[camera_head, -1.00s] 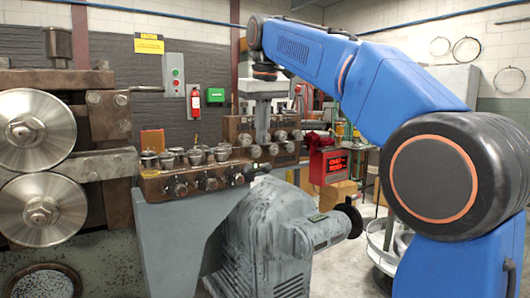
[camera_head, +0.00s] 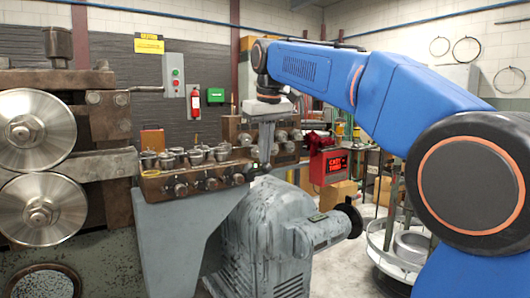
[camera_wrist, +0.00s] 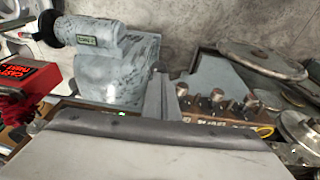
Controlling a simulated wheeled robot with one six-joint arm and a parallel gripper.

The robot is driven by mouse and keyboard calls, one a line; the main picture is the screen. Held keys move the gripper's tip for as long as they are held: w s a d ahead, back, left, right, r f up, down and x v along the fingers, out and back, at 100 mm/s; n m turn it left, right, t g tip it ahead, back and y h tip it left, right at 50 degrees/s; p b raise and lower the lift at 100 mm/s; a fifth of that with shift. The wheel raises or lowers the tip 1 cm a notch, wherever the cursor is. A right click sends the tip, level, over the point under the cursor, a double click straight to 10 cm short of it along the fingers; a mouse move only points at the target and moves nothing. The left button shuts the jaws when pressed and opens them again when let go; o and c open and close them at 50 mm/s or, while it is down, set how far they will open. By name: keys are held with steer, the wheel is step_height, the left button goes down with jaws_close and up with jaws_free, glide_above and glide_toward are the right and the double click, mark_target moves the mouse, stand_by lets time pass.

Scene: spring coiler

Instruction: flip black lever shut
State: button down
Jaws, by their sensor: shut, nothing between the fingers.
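My gripper (camera_head: 265,165) points down, shut and empty, over the right end of the brown knob block (camera_head: 196,183) on the grey machine. In the wrist view its closed fingers (camera_wrist: 160,78) show in front of the grey machine housing (camera_wrist: 115,65). The block's round dark-tipped knobs (camera_wrist: 212,99) lie just right of the fingers there. I cannot clearly make out a black lever in either view. The gripper body hides part of the block in the wrist view, and the fingers partly cover the rear knob row (camera_head: 287,139) in the head view.
Two large steel rollers (camera_head: 38,208) stand at the left. A black handwheel (camera_head: 348,220) sticks out from the grey motor housing (camera_head: 265,240). Open floor lies between the motor housing and my arm.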

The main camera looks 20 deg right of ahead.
mark_target(268, 171)
steer(key=s+f+t, duration=0.1)
steer(key=s+f+t+y, duration=0.1)
steer(key=f+t, duration=0.1)
steer(key=shift+s+d+f, duration=0.1)
steer(key=shift+s+d, duration=0.1)
steer(key=shift+d, duration=0.2)
step_height(268, 171, down, 7)
steer(key=t, duration=0.2)
steer(key=shift+s+d+t+y, duration=0.15)
steer(key=shift+s+t+y, duration=0.25)
steer(key=shift+s, duration=0.05)
stand_by(0.4)
